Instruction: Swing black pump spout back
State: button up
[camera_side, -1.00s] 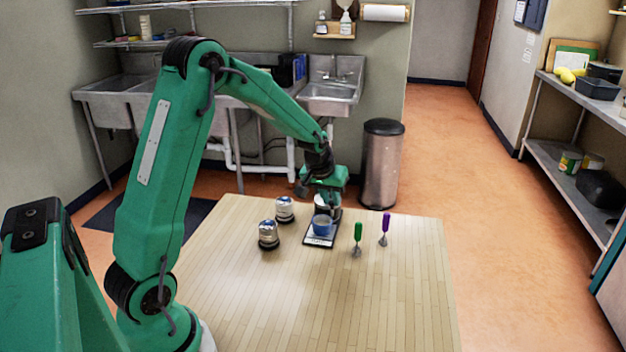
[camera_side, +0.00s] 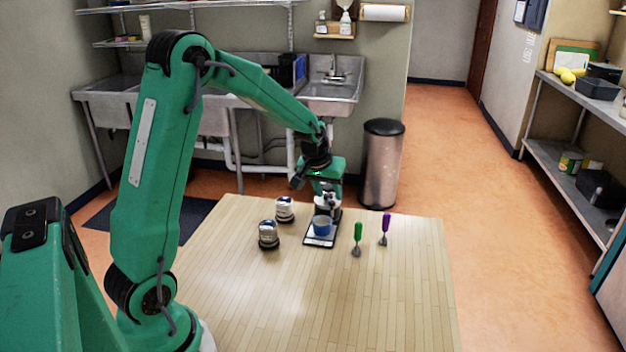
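My gripper (camera_side: 328,200) is at the far edge of the wooden table, just behind a blue cup (camera_side: 322,226). It points down, and its fingers are too small and dark to show whether they are open or shut. The cup stands on a dark flat base (camera_side: 320,241) with a pale label at its front. Something pale and dark stands at the back of this base, by the fingertips. I cannot pick out the black pump spout there, and I cannot tell whether my gripper touches it.
Two silver jars with dark bases (camera_side: 268,235) (camera_side: 285,210) stand left of the dark base. The front of the wooden table (camera_side: 320,300) is clear. A steel bin (camera_side: 382,165) stands behind.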

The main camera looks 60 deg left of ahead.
jog(key=shift+v, duration=2.4)
jog(key=c, duration=0.5)
jog(key=shift+s+a+r, duration=0.1)
jog(key=shift+s+r, duration=0.05)
jog(key=shift+s, duration=0.1)
grip_shut()
jog(key=s+r+n+t+y, duration=0.1)
jog(key=s+r+n, duration=0.1)
jog(key=s+n, duration=0.4)
jog(key=shift+s+a+n+t, duration=0.4)
jog(key=shift+s, duration=0.65)
